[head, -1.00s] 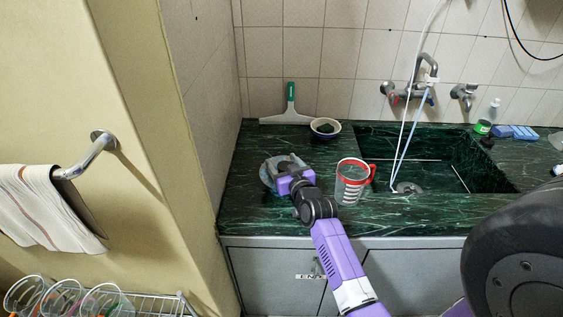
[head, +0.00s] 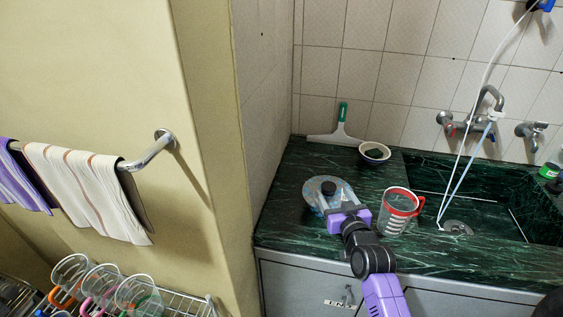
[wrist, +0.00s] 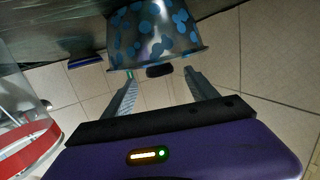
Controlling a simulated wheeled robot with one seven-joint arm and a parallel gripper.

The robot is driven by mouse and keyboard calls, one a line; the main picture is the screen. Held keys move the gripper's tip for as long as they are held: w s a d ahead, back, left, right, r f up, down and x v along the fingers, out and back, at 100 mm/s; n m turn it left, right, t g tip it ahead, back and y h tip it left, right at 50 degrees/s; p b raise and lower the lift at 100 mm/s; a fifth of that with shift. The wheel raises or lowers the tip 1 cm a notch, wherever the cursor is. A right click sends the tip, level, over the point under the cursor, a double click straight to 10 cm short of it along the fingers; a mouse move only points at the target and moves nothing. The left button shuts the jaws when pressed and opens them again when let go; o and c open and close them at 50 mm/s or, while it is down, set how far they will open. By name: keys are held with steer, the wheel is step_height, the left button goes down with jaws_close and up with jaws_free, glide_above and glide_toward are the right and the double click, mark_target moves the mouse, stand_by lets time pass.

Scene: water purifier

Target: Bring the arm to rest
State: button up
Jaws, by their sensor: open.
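My gripper (head: 338,203) is at the front right of a round blue-patterned vessel (head: 312,194) on the dark green counter. In the wrist view, the vessel (wrist: 153,35) shows blue spots, a flared rim and a small black knob (wrist: 160,71). My gripper (wrist: 160,82) is open there, its two fingers apart with nothing held between them. The knob appears in the gap between the fingertips; I cannot tell how far beyond them it lies. In the head view, the purple gripper body hides part of the vessel's near side.
A clear jug with red rim and handle (head: 398,212) stands close to the right of my gripper; it also shows in the wrist view (wrist: 22,135). A small bowl (head: 374,153) and squeegee (head: 341,130) are behind. The sink (head: 480,208) is right, a wall left.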

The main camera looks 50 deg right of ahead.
steer(key=shift+r, duration=0.1)
steer(key=r+h, duration=0.1)
steer(key=r, duration=0.2)
steer(key=shift+s+r+m, duration=0.15)
steer(key=shift+s+m, duration=0.05)
steer(key=shift+m, duration=0.1)
steer(key=a, duration=0.1)
steer(key=a+r+t, duration=0.1)
steer(key=shift+s+a, duration=0.3)
steer(key=shift+s, duration=0.05)
steer(key=s+a+r+n+t+y, duration=0.1)
steer(key=s+a+n+t+y, duration=0.15)
steer(key=a, duration=0.85)
steer(key=s+a+n+t+y, duration=0.1)
steer(key=s+a+n+y, duration=0.15)
steer(key=a, duration=0.85)
steer(key=s+a+n+g+y, duration=0.1)
steer(key=s+a+n+y, duration=0.3)
steer(key=s+a, duration=0.9)
steer(key=a+y, duration=0.1)
steer(key=y, duration=0.2)
steer(key=shift+a+r+y, duration=0.25)
steer(key=shift+a+y, duration=0.05)
